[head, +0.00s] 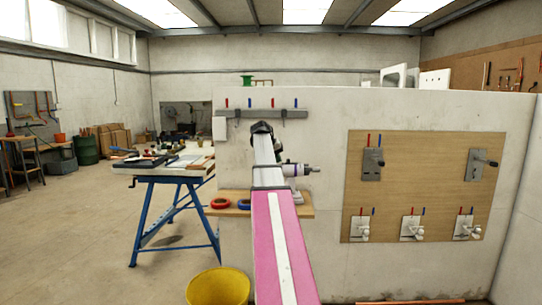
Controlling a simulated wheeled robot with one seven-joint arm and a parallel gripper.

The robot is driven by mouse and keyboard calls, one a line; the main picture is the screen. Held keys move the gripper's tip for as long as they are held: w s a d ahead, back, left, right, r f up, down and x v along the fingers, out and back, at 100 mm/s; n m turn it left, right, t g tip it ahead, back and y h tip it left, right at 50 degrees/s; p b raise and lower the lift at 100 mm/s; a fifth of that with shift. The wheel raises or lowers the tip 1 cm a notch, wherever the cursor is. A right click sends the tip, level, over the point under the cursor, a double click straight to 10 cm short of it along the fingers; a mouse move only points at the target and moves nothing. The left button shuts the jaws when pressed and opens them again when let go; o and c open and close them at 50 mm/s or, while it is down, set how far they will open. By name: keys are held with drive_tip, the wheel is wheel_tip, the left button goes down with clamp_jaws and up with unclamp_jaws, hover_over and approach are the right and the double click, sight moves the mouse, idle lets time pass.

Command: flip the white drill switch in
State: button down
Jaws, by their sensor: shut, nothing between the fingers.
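A white drill-like tool (298,171) with a purple band stands at the right end of a small wooden shelf (238,212). Its nose points right, and my arm covers its left part. I cannot make out its switch. My arm reaches forward from the bottom middle, and its dark far end, where my gripper (262,128) is, lies above and left of the tool, apart from it in the picture. My gripper is small and dark there. It is shut and holds nothing, and the fingertips are hard to make out.
A red ring (220,203) and a blue ring (244,204) lie on the shelf. A hook rail (262,114) is above. A yellow bucket (218,288) and blue-legged workbench (180,190) stand left. Floor is free further left.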

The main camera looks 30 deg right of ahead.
sight(288, 160)
drive_tip(key=shift+s+d, duration=0.45)
drive_tip(key=shift+d, duration=0.4)
drive_tip(key=shift+s+d, duration=0.4)
drive_tip(key=shift+d, duration=0.4)
drive_tip(key=shift+s+d, duration=0.35)
drive_tip(key=shift+d, duration=0.4)
drive_tip(key=shift+w+a, duration=0.15)
drive_tip(key=shift+a, duration=0.1)
drive_tip(key=a+r, duration=0.8)
drive_tip(key=a, duration=0.1)
drive_tip(key=shift+w, duration=0.1)
